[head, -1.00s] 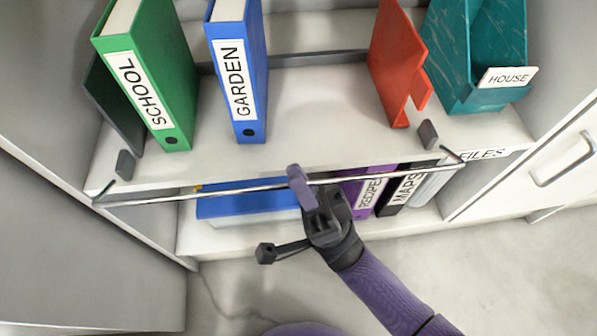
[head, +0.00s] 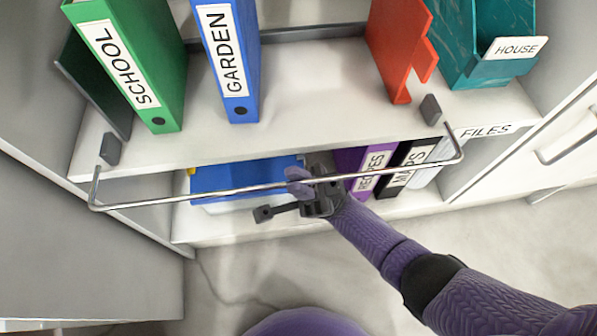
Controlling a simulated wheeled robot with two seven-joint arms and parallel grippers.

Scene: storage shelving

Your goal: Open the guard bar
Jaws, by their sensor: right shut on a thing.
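The guard bar (head: 235,191) is a thin metal rod with bent ends. It spans the front of the upper shelf and hangs out in front of and below the shelf edge. Its ends run to grey blocks at the left and right of the shelf. My right gripper (head: 300,182) is shut on the bar near its middle, with the arm coming from the lower right. My left gripper is not in view.
The upper shelf (head: 290,100) holds a green SCHOOL binder (head: 135,70), a blue GARDEN binder (head: 228,60), a red divider (head: 395,45) and a teal HOUSE file holder (head: 485,40). Below are a blue item (head: 230,177), a purple binder (head: 372,165) and a black MAPS binder (head: 408,165).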

